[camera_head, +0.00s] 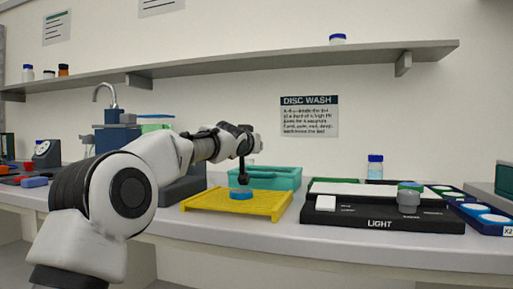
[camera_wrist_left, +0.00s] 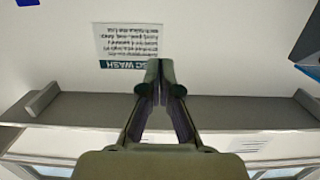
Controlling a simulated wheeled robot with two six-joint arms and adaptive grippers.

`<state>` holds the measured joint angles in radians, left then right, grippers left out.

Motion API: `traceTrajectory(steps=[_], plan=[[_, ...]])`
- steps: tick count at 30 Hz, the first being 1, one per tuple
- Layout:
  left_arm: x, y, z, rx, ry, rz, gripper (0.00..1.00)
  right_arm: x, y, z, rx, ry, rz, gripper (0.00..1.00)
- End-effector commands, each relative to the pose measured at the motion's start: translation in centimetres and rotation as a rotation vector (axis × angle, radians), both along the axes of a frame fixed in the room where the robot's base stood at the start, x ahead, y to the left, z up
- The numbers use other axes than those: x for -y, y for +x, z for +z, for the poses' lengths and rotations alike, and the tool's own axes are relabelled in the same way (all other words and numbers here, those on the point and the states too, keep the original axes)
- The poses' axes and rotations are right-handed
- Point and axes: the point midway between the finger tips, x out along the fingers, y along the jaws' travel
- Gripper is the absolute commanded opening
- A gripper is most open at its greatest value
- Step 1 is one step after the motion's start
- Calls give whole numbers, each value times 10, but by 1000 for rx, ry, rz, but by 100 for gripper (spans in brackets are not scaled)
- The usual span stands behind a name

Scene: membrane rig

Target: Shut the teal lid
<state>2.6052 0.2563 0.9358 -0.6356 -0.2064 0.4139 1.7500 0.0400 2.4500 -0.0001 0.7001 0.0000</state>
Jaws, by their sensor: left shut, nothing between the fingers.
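A teal box (camera_head: 289,181) stands on the bench behind the yellow rack. I cannot tell from this view how its lid sits, and my gripper covers part of its left side. My left gripper (camera_head: 243,180) is shut and empty, pointing down in front of the teal box and above the rack. In the left wrist view the shut fingers (camera_wrist_left: 153,84) show against the wall, with nothing between them. My right gripper is not in view.
A yellow rack (camera_head: 270,206) with a blue disc (camera_head: 241,194) lies below my left gripper. A black light panel (camera_head: 345,218) stands to the right, with a blue-capped bottle (camera_head: 375,168) behind it. A shelf (camera_head: 270,64) runs along the wall above.

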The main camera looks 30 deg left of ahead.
Motion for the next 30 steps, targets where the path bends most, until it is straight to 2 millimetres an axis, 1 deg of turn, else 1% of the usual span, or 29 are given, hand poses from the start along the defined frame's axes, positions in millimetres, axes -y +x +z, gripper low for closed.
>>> traceTrajectory(steps=[7,10,19,20,21,26,30], plan=[[0,0,1,0,0,0,0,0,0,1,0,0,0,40],[0,0,7,0,0,-1,0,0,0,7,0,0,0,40],[1,3,48,-1,-1,-8,0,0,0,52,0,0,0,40],[1,1,38,-1,0,-9,0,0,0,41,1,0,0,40],[3,-5,27,1,1,-9,0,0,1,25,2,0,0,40],[8,-26,14,1,0,-9,0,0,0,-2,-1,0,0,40],[13,-48,0,1,0,-9,0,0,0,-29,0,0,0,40]])
